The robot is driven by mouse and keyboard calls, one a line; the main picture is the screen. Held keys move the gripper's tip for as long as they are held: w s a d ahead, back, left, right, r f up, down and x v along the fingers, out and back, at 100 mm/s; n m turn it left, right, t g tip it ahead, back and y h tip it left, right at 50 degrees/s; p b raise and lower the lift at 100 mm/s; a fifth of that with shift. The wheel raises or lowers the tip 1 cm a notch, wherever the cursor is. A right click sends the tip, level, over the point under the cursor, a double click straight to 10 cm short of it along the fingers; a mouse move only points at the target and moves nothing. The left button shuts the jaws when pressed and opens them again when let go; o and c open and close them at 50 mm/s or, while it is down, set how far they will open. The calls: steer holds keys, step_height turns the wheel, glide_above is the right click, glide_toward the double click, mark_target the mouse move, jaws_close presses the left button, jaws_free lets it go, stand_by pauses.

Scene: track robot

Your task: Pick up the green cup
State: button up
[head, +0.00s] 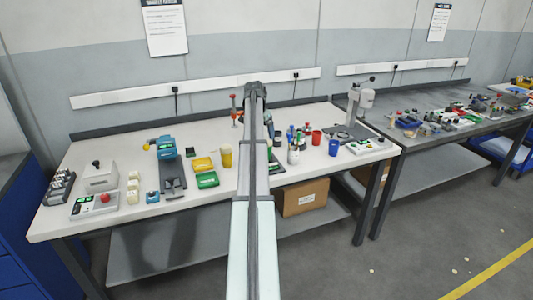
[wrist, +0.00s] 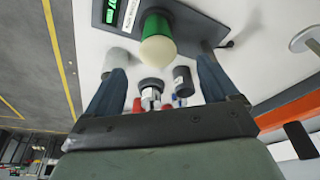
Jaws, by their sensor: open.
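In the wrist view, a green cup-like object (wrist: 156,22) with a rounded cream end (wrist: 158,50) is at the top middle, against a dark device with a lit green display (wrist: 110,12). I take it as the green cup. My gripper (wrist: 162,66) is open, its two dark fingers spread wide, with the green object beyond the tips and roughly between them. Nothing is held.
In the wrist view, a white cup (wrist: 117,60), a dark cylinder (wrist: 183,80) and a bottle (wrist: 151,90) are near the fingers.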

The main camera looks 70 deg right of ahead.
steer(key=x, duration=1.1)
steer(key=shift+s+a, duration=0.1)
steer(key=shift+s, duration=0.05)
steer(key=c, duration=1.2)
